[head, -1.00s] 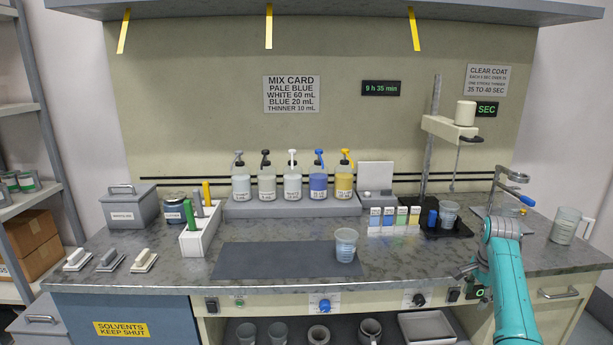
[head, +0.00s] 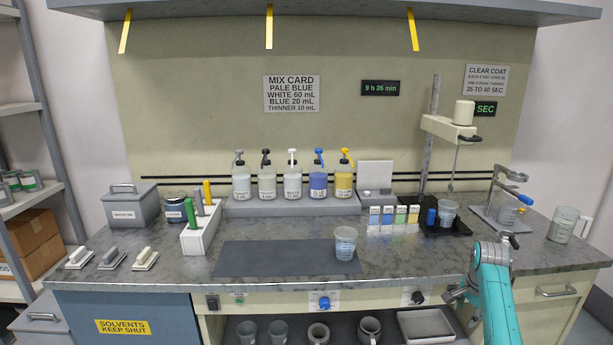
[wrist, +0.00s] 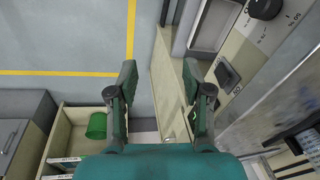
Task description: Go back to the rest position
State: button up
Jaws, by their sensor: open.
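My gripper (head: 452,293) is low at the right front of the bench, in front of the drawer fronts and below the worktop edge. In the wrist view my gripper (wrist: 161,85) shows two dark fingers spread wide with nothing between them. It points down past the bench front toward the floor. My teal arm rises at the lower right of the head view.
The grey worktop (head: 400,262) holds a measuring cup (head: 345,243) on a dark mat (head: 270,262), several pump bottles and a white rack. In the wrist view an open drawer (wrist: 68,130) holds a green item (wrist: 97,125). Yellow lines mark the floor (wrist: 60,40).

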jog(key=s+a+f+n+t, duration=0.1)
jog(key=s+a+f, duration=0.25)
jog(key=f, duration=0.35)
jog(key=s+a+f+n+t, duration=0.1)
jog(key=s+a+f, duration=0.25)
jog(key=f, duration=0.35)
jog(key=s+a+f+n+t, duration=0.1)
jog(key=s+a+f+n, duration=0.2)
jog(key=f, duration=0.4)
jog(key=s+a+f+n+t, duration=0.15)
jog(key=s+a+f, duration=0.25)
jog(key=s, duration=0.5)
jog(key=s+a+f+n+t, duration=0.1)
jog(key=s+a+f+t, duration=0.15)
jog(key=s+a, duration=0.45)
jog(key=s+a+r+n+t, duration=0.15)
jog(key=s+r, duration=0.25)
jog(key=s, duration=0.7)
jog(key=s+a+r+n+t, duration=0.1)
jog(key=s+a+r+n, duration=0.15)
jog(key=s, duration=0.95)
jog(key=s+a+r+n+t, duration=0.1)
jog(key=s+r, duration=0.6)
jog(key=r, duration=0.4)
jog(key=s+a+r+n+t, duration=0.1)
jog(key=s+r+n+t, duration=0.1)
jog(key=s+r, duration=0.5)
notch_tip(320, 180, up, 4)
jog(key=shift+r+y, duration=0.15)
jog(key=shift+y, duration=0.25)
